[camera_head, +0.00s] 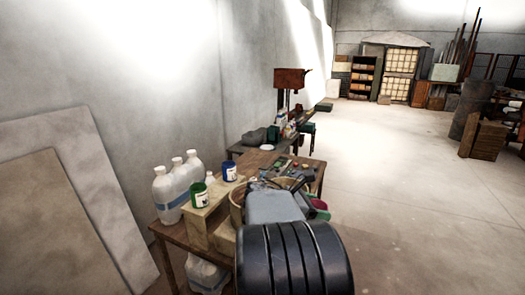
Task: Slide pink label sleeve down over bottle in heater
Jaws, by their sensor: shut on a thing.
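My arm fills the lower middle, with a black ribbed link in front and a grey link beyond it over the worktable (172,233). The fingers of my gripper are hidden behind these links, and whatever they hold cannot be seen. I cannot make out a pink label sleeve, a heater or a bottle in a heater.
Several white bottles (168,190) stand at the table's left. A green-labelled jar (199,195) and a blue-labelled jar (229,171) stand nearby. A tan bucket (237,207) is partly behind my arm. A bench with an orange-brown machine (290,79) stands beyond.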

